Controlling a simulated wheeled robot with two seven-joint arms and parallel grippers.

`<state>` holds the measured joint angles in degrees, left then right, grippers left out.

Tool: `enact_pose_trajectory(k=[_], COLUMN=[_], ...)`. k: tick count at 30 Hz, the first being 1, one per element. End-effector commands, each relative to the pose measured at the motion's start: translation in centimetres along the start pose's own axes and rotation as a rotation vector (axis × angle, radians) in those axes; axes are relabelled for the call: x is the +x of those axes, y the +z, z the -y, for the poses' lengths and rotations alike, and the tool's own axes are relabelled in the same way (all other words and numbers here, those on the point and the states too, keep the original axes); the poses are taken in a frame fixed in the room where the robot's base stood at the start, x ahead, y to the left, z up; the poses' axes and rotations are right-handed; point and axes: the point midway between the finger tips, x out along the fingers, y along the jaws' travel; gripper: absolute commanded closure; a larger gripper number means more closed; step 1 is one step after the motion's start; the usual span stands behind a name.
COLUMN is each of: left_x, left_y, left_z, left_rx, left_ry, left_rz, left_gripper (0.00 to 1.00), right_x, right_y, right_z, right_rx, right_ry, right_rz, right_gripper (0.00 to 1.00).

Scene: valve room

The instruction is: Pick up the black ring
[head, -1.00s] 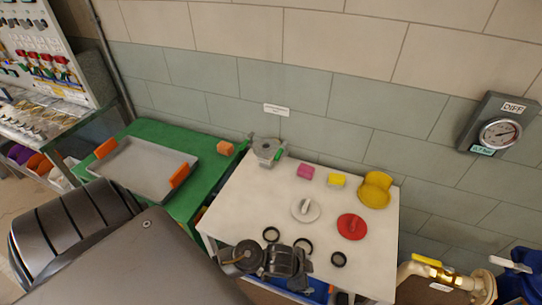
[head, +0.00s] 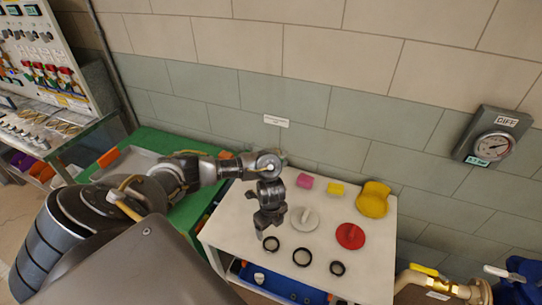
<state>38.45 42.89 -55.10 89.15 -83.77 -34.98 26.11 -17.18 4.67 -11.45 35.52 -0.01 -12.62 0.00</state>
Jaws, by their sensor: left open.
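Three black rings lie flat in a row near the front edge of the white table: a left one (head: 271,251), a middle one (head: 302,266) and a right one (head: 337,275), which looks smallest. My left gripper (head: 269,228) points down over the table's left part, open and empty, just behind the left ring in the picture. I cannot tell its exact height above the table. My right gripper is out of view.
On the white table (head: 232,222) are a grey round part (head: 308,222), a red disc (head: 350,236), a pink block (head: 305,181), a yellow block (head: 336,189) and a yellow curved part (head: 373,200). A blue bin (head: 285,285) sits below the front edge. A green table (head: 185,215) stands left.

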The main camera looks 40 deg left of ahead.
Motion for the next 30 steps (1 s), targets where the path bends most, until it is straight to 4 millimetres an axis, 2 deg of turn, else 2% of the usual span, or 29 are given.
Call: enact_pose_trajectory(k=[1, 6, 16, 19, 24, 30], left_x=[1.4, 4.0, 5.3, 6.8, 9.0, 10.1], left_y=[-0.2, -0.2, -0.2, -0.4, -0.5, -0.5], left_z=[-0.1, -0.1, -0.1, -0.2, -0.2, -0.1], left_rx=[-0.003, -0.002, -0.002, -0.004, -0.003, -0.001], left_ry=[0.004, 0.002, 0.001, 0.003, 0.003, 0.0], left_rz=[-0.003, -0.004, -0.002, -0.004, -0.002, -0.001], left_gripper=[0.21, 0.21, 0.21, 0.21, 0.21, 0.21], right_x=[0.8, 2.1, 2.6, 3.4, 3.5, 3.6], right_y=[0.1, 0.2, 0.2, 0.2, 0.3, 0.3], right_z=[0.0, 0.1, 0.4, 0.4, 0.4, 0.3], right_rx=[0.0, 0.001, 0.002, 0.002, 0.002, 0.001], right_ry=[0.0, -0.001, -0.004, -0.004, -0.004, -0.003], right_rz=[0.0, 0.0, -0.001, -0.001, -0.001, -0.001], right_gripper=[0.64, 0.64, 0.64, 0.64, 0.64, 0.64])
